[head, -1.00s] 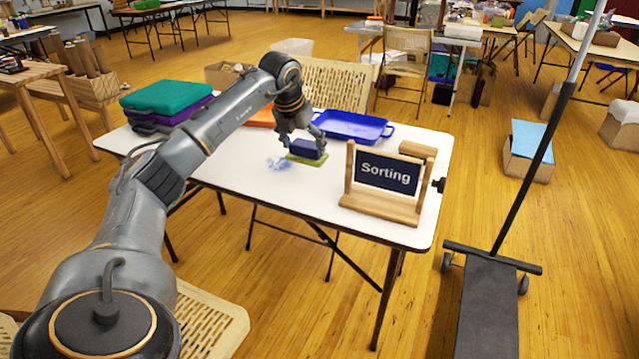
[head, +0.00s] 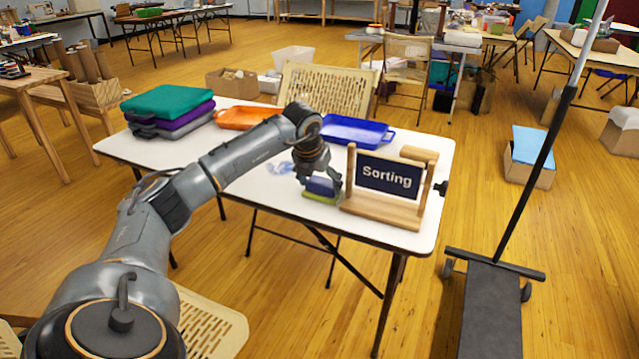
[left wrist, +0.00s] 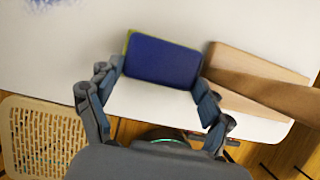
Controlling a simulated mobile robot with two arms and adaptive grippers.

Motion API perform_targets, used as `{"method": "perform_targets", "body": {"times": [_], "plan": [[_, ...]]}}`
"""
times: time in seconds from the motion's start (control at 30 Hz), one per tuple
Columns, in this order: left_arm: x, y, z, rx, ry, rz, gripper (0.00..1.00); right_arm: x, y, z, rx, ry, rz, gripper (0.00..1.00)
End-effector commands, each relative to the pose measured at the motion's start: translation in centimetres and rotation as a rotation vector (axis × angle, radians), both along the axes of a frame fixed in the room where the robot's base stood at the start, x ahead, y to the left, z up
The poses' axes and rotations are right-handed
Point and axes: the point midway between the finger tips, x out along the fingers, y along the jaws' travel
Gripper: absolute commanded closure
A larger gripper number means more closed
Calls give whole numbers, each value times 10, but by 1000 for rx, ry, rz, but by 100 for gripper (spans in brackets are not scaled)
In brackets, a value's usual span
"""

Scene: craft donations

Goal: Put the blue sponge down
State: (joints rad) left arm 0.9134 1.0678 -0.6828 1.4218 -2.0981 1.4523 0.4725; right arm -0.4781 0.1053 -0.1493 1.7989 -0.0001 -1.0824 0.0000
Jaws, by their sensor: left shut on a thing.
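The blue sponge (head: 322,187) has a yellow-green underside and is level, with the blue face up. My left gripper (head: 320,182) is shut on it, one finger on each side. In the left wrist view the sponge (left wrist: 161,62) sits between the fingertips (left wrist: 163,72), with a green edge showing at its left. It is low over the white table (head: 230,185), just left of the Sorting sign's wooden base; I cannot tell whether it touches the table. My right gripper is not in view.
The Sorting sign (head: 388,177) stands close right of the sponge. A blue smear (head: 281,167) marks the table. A blue tray (head: 357,131), an orange tray (head: 240,119) and stacked cases (head: 168,103) lie behind. The table's front left is clear.

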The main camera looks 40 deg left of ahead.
Motion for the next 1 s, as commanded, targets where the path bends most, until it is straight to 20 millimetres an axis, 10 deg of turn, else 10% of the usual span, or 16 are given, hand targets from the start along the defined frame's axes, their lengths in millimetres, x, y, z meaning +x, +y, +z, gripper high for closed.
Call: {"method": "perform_targets", "body": {"times": [0.07,0.1,0.13,0.57,1.0], "plan": [[0,0,-2,0,0,0,50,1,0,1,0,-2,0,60],[0,0,-2,0,0,0,14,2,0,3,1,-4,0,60],[0,0,-2,0,0,0,11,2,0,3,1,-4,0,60],[-1,0,5,0,-1,0,11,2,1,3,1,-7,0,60],[-31,-10,84,1,-4,-2,11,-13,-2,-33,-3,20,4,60]]}}
